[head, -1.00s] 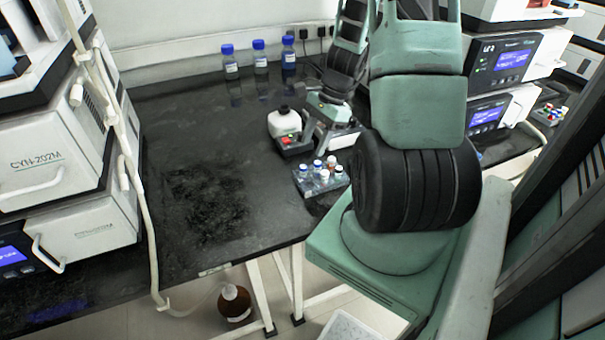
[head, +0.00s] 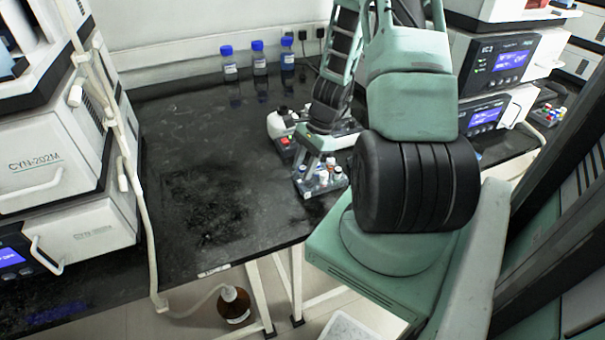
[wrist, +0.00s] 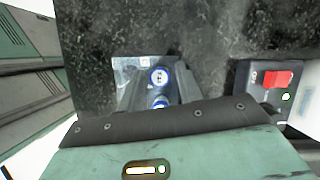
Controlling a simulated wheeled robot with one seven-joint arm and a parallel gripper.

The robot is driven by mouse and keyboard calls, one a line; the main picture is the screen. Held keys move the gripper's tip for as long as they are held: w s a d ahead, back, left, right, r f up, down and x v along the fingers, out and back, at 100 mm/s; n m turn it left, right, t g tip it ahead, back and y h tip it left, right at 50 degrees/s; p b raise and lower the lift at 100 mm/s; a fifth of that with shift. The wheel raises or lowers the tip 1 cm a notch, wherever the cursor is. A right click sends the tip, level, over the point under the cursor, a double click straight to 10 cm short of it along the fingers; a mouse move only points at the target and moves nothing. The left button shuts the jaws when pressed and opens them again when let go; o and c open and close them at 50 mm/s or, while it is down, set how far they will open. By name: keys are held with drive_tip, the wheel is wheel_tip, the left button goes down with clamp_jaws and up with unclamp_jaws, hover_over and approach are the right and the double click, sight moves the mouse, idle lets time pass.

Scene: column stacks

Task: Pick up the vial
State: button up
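Several small vials (head: 323,174) stand upright in a grey rack (head: 322,189) near the bench's front edge. Most have white and blue colours, and one looks reddish brown. My gripper (head: 317,166) is over the rack, its fingers reaching down among the vials. In the wrist view, my gripper (wrist: 158,88) has its two dark fingers apart, with a blue-and-white vial top (wrist: 159,76) showing between them and another (wrist: 160,101) nearer the palm. The fingers look open, with no grip visible. The other vials and much of the rack are hidden by the gripper there.
Three blue-capped bottles (head: 259,62) stand at the back wall. White instruments flank the bench on both sides. The black bench (head: 205,165) left of the rack is clear.

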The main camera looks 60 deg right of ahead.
sight(305, 167)
clamp_jaws()
wheel_tip(305, 167, up, 10)
drive_tip(key=shift+p, duration=0.4)
drive_tip(key=c, duration=0.6)
unclamp_jaws()
